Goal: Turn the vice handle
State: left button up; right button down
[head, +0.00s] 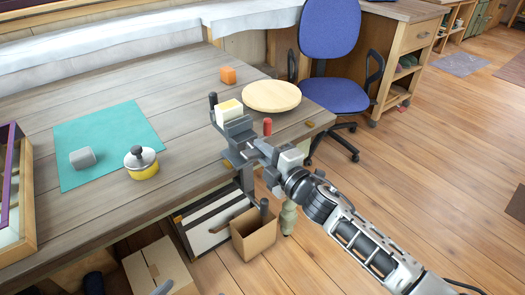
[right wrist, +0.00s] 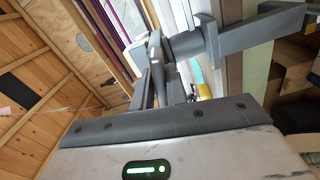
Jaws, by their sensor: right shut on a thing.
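The grey vice (head: 237,132) is fixed at the near right corner of the workbench, with a pale yellow block (head: 229,110) at its jaws. In the right wrist view the fingers (right wrist: 158,80) close around a grey bar by the vice screw (right wrist: 186,45).
A cardboard box (head: 254,240) stands below the vice. A blue chair (head: 335,94) stands behind.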

dwell(0.9)
jog(key=c, duration=1.5)
grip_release()
jog(key=v, duration=1.6)
jog(key=shift+b, duration=0.4)
